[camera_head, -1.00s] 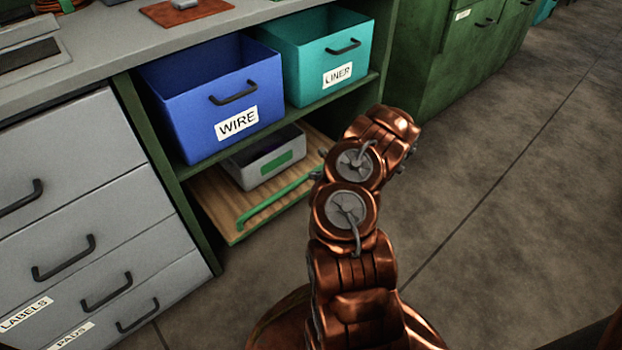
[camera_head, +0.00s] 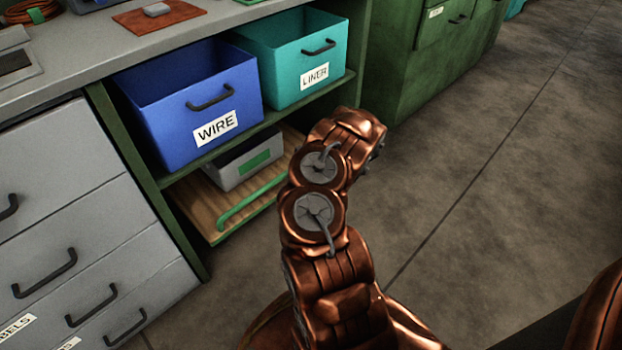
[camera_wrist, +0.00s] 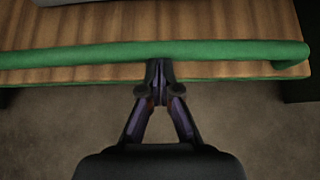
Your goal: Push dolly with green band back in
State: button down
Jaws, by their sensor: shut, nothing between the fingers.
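The dolly (camera_head: 203,205) is a low wooden board under the bottom shelf of the green-framed rack. Its front sticks out a little past the rack. A green bar (camera_head: 250,202) runs along its front, and its front edge is green too. In the wrist view the dolly's board (camera_wrist: 220,20) and green bar (camera_wrist: 90,54) run straight across. My gripper (camera_wrist: 158,68) is shut and empty, its fingertips at the middle of the bar. They overlap the bar's lower edge; I cannot tell if they touch. In the head view my arm hides the gripper and the dolly's right end.
A grey bin (camera_head: 233,173) with a green label rides on the dolly. A blue WIRE bin (camera_head: 180,120) and a teal LINER bin (camera_head: 275,75) sit on the shelf above. Grey drawers (camera_head: 70,230) stand left, a green cabinet (camera_head: 420,60) behind. Floor (camera_head: 490,190) is clear at right.

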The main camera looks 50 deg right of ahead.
jog(key=s+f+p+v, duration=0.1)
jog(key=p+v, duration=0.4)
jog(key=v, duration=0.7)
jog(key=shift+s, duration=0.15)
jog(key=shift+r, duration=0.1)
